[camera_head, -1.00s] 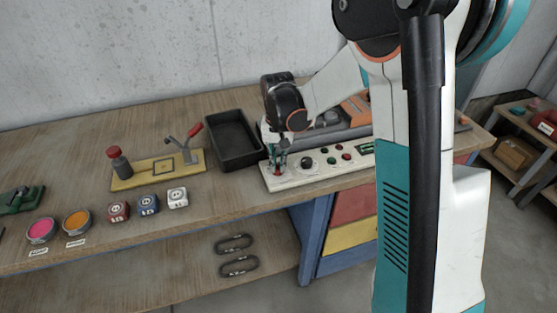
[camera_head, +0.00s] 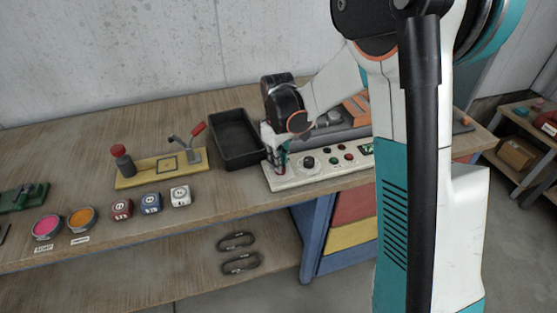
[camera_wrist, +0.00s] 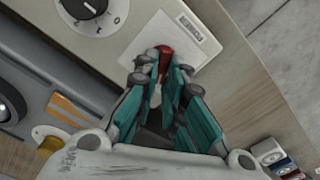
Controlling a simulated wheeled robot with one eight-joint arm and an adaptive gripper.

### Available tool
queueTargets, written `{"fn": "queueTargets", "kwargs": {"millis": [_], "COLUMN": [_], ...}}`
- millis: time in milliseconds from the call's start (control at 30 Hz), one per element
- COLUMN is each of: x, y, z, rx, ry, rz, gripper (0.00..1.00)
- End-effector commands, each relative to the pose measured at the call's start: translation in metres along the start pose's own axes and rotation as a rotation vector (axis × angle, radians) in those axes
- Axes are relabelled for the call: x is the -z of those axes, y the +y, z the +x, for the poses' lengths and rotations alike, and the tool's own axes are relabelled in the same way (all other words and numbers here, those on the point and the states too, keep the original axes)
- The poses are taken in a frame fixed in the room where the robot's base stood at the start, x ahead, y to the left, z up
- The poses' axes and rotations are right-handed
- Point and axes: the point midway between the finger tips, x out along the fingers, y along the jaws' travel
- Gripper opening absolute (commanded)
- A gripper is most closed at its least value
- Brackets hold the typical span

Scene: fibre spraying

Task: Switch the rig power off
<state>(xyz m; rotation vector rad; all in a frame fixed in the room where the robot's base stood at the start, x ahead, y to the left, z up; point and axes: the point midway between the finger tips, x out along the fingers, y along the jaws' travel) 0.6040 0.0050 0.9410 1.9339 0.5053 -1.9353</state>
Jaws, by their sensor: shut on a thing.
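The control panel (camera_head: 318,176) is a long pale box at the right of the workbench, with a black knob (camera_head: 308,163), small coloured buttons and a green display (camera_head: 367,149). At its left end a red-tipped lever stands on a white plate. In the wrist view the red lever (camera_wrist: 166,52) sits between the teal fingertips of my gripper (camera_wrist: 160,70), which is shut on it. In the head view my gripper (camera_head: 281,164) is low over the panel's left end and hides most of the lever. A rotary dial (camera_wrist: 92,8) shows beside the plate.
A black tray (camera_head: 226,161) stands just left of the panel. Further left are a yellow fixture (camera_head: 130,180) with a red-handled clamp and several marked cubes. A grey machine with an orange part (camera_head: 356,107) lies behind the panel. Bare bench lies in front of the tray.

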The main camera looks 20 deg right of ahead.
Motion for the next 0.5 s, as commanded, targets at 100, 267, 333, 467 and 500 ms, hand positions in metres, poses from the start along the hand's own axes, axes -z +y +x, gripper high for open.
{"fn": "queueTargets", "kwargs": {"millis": [100,267,333,467,500], "x": [0.0006,0.0005,0.0005,0.0006,0.0006], "y": [-0.0004,-0.0008,-0.0008,-0.0009,-0.0009], "z": [-0.0005,-0.0004,-0.0004,-0.0004,-0.0004], "rx": [0.0,-0.001,-0.001,-0.001,-0.001], "ry": [0.001,0.001,0.001,0.001,0.001], "rz": [-0.052,-0.094,-0.106,-0.115,-0.116], "gripper": [0.0,0.0,0.0,0.0,0.0]}}
